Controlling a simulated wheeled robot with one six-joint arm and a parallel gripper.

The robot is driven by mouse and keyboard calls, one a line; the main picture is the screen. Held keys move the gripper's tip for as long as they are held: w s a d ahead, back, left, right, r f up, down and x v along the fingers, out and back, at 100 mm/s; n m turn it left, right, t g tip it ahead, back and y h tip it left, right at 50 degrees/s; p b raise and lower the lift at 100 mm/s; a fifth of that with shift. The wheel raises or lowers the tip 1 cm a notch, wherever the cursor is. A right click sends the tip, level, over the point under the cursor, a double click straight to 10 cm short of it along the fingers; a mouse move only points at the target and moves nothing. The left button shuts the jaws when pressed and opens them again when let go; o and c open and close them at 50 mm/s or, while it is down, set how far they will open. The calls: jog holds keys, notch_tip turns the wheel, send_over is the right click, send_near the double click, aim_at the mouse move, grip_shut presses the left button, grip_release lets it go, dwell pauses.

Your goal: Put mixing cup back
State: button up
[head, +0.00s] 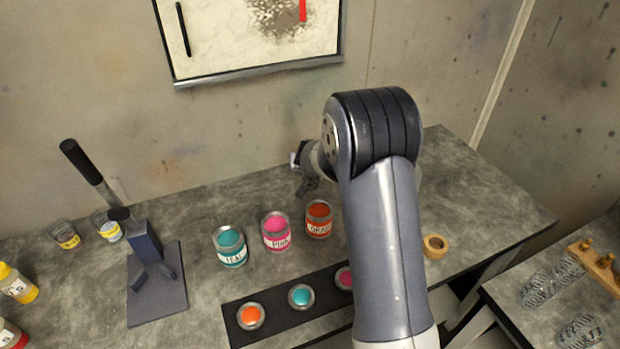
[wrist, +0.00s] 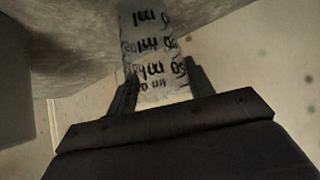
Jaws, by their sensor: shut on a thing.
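The mixing cup (wrist: 152,45) is a pale, see-through cup with dark ml markings, which read upside down in the wrist view. My gripper (wrist: 160,82) is shut on it, with one dark finger on each side. The cup's upper end runs out of the picture. In the head view my gripper (head: 303,168) is over the back of the grey workbench (head: 205,200), close to the wall and partly hidden by my arm. The cup cannot be clearly made out there.
Teal (head: 230,255), pink (head: 276,241) and orange (head: 319,227) paint cans stand mid-bench. A black strip (head: 275,296) holds small paint pots. A lever press (head: 150,260) and small jars (head: 66,236) are left. A wooden ring (head: 435,246) lies right of my arm.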

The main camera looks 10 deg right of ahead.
jog(key=shift+f+b, duration=0.85)
jog(key=shift+f, duration=1)
jog(key=shift+f, duration=0.2)
jog(key=o, duration=1)
jog(key=shift+r, duration=0.1)
jog(key=shift+r, duration=0.2)
jog(key=v, duration=1.2)
jog(key=shift+o, duration=0.3)
jog(key=shift+f, duration=0.1)
